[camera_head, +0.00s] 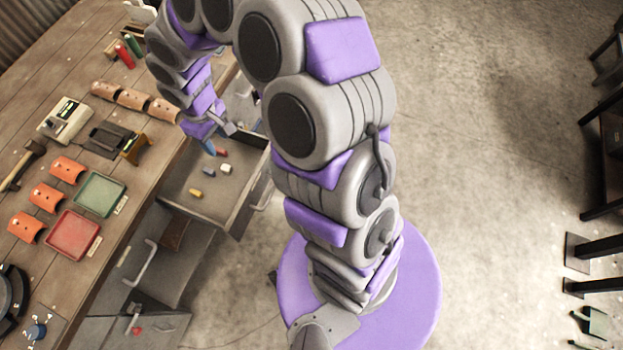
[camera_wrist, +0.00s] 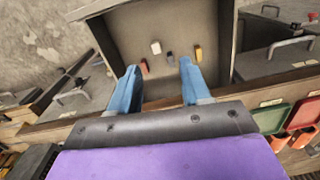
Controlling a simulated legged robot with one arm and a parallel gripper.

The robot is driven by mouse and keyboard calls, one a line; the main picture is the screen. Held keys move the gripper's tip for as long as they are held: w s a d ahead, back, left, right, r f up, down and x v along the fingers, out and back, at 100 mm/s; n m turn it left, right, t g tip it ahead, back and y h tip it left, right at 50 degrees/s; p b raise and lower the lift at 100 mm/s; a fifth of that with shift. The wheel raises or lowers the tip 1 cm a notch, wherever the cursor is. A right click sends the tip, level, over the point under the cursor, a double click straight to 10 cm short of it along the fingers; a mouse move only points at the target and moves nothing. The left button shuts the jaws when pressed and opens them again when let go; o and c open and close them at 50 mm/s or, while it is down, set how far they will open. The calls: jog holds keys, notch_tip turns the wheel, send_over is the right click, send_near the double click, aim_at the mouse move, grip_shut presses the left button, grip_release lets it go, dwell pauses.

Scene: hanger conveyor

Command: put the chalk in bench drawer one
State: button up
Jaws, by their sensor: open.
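An open grey drawer (camera_head: 178,191) juts from the bench in the head view, and its inside (camera_wrist: 205,25) fills the upper middle of the wrist view. Several small chalk-like pieces lie apart on its floor: a white one (camera_head: 226,168) (camera_wrist: 156,47), a red one (camera_head: 222,152) (camera_wrist: 144,66), a yellow-orange one (camera_head: 196,193) (camera_wrist: 198,53) and a dark bluish one (camera_wrist: 170,57). My gripper (camera_wrist: 159,67) is open and empty, pointing into the drawer, its blue-tinted fingers framing the pieces. I cannot read which number this drawer bears.
The wooden bench (camera_head: 52,101) holds a green tray (camera_head: 100,194), a red tray (camera_head: 73,235), several orange tiles (camera_head: 68,169) and a hammer (camera_head: 22,166). A second drawer handle (camera_head: 140,263) shows nearby.

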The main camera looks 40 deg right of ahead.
jog(key=s+d+r+m, duration=0.2)
jog(key=s+d+r, duration=0.5)
jog(key=s+r, duration=0.45)
jog(key=s+d+r+m, duration=0.1)
jog(key=s+m, duration=0.1)
jog(key=s, duration=0.6)
jog(key=s+d+r+m+g, duration=0.1)
jog(key=s+d+r+m, duration=0.1)
jog(key=s, duration=0.7)
jog(key=shift+s+r, duration=0.25)
jog(key=shift+r, duration=0.05)
jog(key=shift+a, duration=0.1)
jog(key=shift+c, duration=0.2)
